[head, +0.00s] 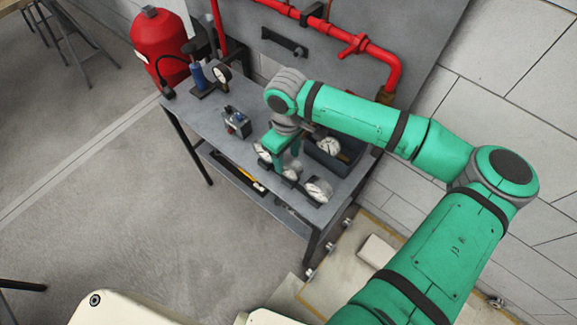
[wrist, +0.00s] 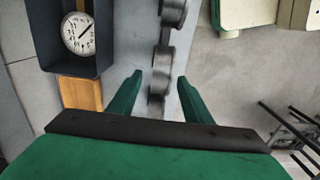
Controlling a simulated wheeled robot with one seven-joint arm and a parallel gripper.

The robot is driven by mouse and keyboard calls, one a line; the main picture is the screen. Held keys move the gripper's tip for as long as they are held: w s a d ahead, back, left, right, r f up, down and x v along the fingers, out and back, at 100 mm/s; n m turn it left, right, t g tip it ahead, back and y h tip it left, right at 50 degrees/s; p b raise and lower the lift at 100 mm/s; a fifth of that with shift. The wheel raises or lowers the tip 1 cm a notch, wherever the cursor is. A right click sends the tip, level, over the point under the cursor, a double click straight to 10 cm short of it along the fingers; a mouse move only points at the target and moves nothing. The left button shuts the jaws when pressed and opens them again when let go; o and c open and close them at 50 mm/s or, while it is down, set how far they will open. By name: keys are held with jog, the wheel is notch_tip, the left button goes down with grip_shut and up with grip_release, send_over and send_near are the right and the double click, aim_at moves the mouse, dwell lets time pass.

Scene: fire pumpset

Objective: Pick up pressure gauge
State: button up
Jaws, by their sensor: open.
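A pressure gauge with a white dial lies in a dark open bin (head: 345,165) on the grey bench; the dial (wrist: 78,33) is clear in the wrist view. A row of round, silvery gauge-like pieces stands beside the bin, the nearest to the front edge at the bench corner (head: 318,190). In the wrist view they show edge-on (wrist: 163,62), faces hidden. My gripper (wrist: 160,78) is open, pointing down above this row. Part of one piece (wrist: 158,105) appears between its fingers; I cannot tell whether they touch. The head view partly hides my gripper (head: 285,152) among the pieces.
A hand pump (head: 198,75) with a gauge (head: 222,73) stands at the bench's far end. A small device (head: 237,122) sits mid-bench. Red pipework (head: 350,45) runs behind on a grey panel. A red tank (head: 160,45) stands beyond.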

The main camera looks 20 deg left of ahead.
jog(key=f, duration=0.3)
jog(key=d+f, duration=0.1)
jog(key=shift+s+f, duration=0.25)
jog(key=shift+s, duration=0.05)
jog(key=shift+f, duration=0.45)
jog(key=shift+a, duration=0.1)
grip_shut()
